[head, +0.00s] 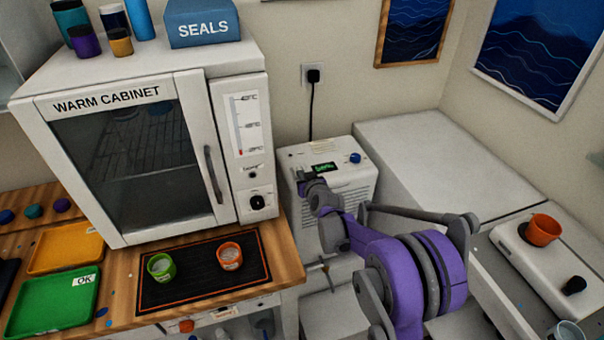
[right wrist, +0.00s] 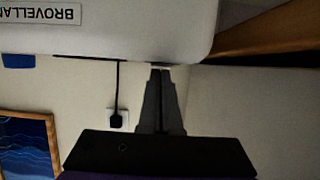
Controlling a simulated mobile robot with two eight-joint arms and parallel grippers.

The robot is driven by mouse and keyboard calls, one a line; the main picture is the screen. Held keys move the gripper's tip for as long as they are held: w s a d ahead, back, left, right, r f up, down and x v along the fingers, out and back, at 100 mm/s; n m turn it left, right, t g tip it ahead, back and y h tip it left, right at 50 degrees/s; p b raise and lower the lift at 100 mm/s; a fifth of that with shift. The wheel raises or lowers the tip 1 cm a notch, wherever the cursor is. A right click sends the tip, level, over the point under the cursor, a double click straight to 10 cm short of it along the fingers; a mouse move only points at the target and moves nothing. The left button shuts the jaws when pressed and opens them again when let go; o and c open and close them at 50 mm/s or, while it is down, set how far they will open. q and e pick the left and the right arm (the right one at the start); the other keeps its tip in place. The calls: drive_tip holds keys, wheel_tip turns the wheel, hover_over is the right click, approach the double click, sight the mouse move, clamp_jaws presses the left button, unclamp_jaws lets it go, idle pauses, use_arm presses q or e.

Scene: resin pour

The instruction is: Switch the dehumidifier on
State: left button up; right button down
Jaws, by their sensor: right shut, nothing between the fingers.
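The dehumidifier (head: 347,190) is a white box on the floor side of the bench, beside the warm cabinet. Its top has a lit green display (head: 325,168) and a blue knob (head: 355,158). My right gripper (head: 304,178) is shut and empty, over the near left part of the dehumidifier's top, by the display. In the right wrist view, which is upside down, the shut fingertips (right wrist: 160,69) meet the edge of the white casing (right wrist: 120,35); whether they touch is unclear. The blue knob (right wrist: 18,61) shows there to the left. The left gripper is not in view.
The warm cabinet (head: 222,110) stands close on the left on a wooden bench (head: 285,245). A black cable runs up to a wall socket (head: 312,74).

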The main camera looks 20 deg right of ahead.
drive_tip(key=shift+r, duration=0.1)
drive_tip(key=shift+w+r, duration=0.1)
drive_tip(key=shift+r, duration=0.05)
drive_tip(key=shift+r+p, duration=0.4)
drive_tip(key=shift+r, duration=0.15)
drive_tip(key=shift+r, duration=0.1)
drive_tip(key=shift+r, duration=0.35)
wheel_tip(320, 180, up, 3)
drive_tip(key=shift+r+p, duration=0.15)
drive_tip(key=shift+p, duration=0.8)
drive_tip(key=s+b, duration=0.1)
drive_tip(key=s, duration=0.9)
drive_tip(key=shift+s+d+r, duration=0.15)
drive_tip(key=shift+s+r, duration=0.1)
drive_tip(key=shift+r, duration=0.2)
